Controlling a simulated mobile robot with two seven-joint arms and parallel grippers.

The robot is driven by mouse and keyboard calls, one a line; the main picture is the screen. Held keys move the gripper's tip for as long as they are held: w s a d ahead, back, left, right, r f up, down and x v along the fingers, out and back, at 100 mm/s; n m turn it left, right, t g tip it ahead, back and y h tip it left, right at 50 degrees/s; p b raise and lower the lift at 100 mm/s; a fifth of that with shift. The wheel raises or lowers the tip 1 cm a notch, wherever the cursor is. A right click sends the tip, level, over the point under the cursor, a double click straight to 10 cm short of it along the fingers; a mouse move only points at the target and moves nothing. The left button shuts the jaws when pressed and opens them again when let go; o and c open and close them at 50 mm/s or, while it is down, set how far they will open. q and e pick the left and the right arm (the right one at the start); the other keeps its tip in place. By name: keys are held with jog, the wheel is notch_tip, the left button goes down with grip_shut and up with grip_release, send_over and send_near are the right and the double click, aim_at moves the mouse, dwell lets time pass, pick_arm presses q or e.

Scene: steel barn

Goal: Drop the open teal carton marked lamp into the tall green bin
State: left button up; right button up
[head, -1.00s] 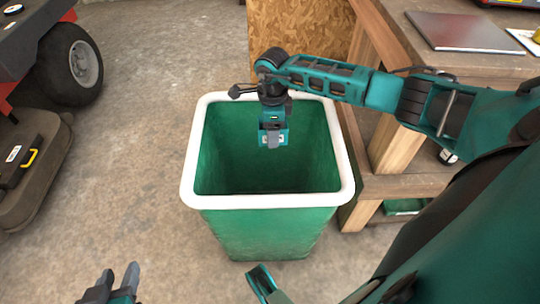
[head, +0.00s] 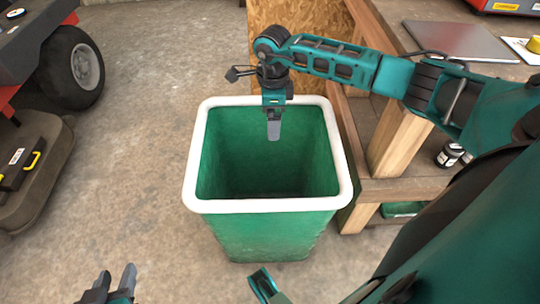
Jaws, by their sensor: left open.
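The tall green bin (head: 268,232) with a white rim stands upright in the middle of the head view. Its inside is dark, and I see no carton in the part that shows. My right gripper (head: 273,130) hangs over the bin opening near its far side, pointing down. One grey finger shows edge-on, so its opening cannot be told; no carton shows at it. My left gripper (head: 112,287) is low at the left edge of the bottom, apart from the bin, with two grey fingers spread and nothing between them. The teal lamp carton is not visible.
A wooden workbench (head: 400,140) stands close to the bin's right, with a flat grey panel (head: 455,40) on top and dark jars (head: 450,154) below. A black-wheeled machine (head: 70,65) and a dark case (head: 35,165) are at the left. Floor left of the bin is clear.

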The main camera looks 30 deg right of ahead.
notch_tip(320, 180, up, 6)
jog(key=p, duration=0.1)
jog(key=shift+r, duration=0.15)
dwell(0.4)
